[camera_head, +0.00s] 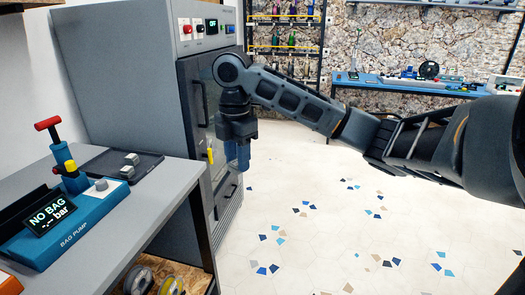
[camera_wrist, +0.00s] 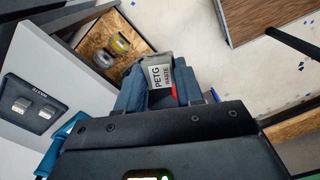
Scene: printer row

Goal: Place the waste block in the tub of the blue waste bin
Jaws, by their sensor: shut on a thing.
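My gripper (camera_head: 238,155) points down in front of the grey cabinet, to the right of the bench and clear of its top. In the wrist view its blue fingers (camera_wrist: 160,92) are shut on the waste block (camera_wrist: 159,72), a grey block with a white label reading PETG and a smaller red line. A red patch shows beside the label. In the head view I cannot make out the block at the fingers. The blue waste bin and its tub are not identifiable in either view.
The grey bench (camera_head: 160,195) holds a blue bag pump (camera_head: 75,215) and a dark tray (camera_head: 122,163) with two small grey blocks. Spools (camera_wrist: 117,45) sit on the shelf below. The grey cabinet (camera_head: 120,80) stands behind. The pale floor (camera_head: 330,220) at right is open.

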